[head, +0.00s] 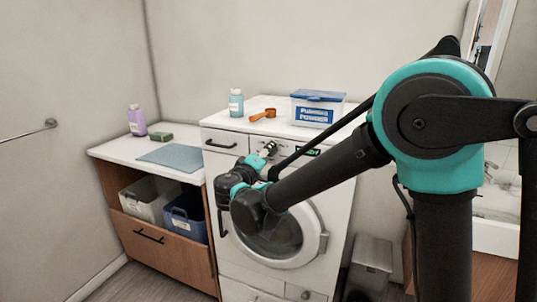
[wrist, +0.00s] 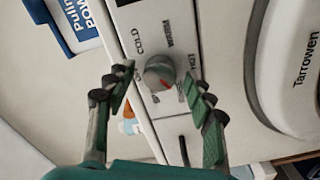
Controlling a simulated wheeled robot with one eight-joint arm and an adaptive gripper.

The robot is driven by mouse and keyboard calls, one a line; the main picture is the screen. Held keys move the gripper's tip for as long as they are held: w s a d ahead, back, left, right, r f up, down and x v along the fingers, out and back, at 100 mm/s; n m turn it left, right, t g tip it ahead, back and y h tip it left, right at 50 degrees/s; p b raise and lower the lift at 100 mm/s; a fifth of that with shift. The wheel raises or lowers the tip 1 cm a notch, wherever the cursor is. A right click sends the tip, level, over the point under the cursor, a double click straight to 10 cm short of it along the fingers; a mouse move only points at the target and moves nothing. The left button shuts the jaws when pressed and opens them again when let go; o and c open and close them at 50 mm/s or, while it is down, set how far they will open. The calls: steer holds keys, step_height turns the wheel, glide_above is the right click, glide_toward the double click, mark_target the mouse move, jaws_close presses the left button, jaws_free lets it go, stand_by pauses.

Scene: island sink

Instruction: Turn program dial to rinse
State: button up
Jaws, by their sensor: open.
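The washing machine (head: 229,148) stands against the back wall, with its control panel along the top front. In the wrist view its round grey dial (wrist: 158,70) has a red mark pointing toward the lower right of the picture. Printed labels around it include COLD, WARM and HOT; other labels are partly hidden or too small to read, and I cannot make out "rinse". My gripper (wrist: 157,88) is open, with one finger on each side of the dial; I cannot tell whether they touch it. In the head view my gripper (head: 262,158) is at the panel and covers the dial.
A powder box (head: 317,112), an orange scoop (head: 264,115) and a blue bottle (head: 236,104) stand on the machine. A drawer handle (head: 220,145) is left of my gripper. A counter (head: 120,149) with a purple bottle (head: 137,120) is at left. A bin (head: 371,262) stands at right.

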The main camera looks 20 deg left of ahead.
steer(key=s, duration=1.1)
steer(key=shift+s+a, duration=0.15)
steer(key=shift+a, duration=0.25)
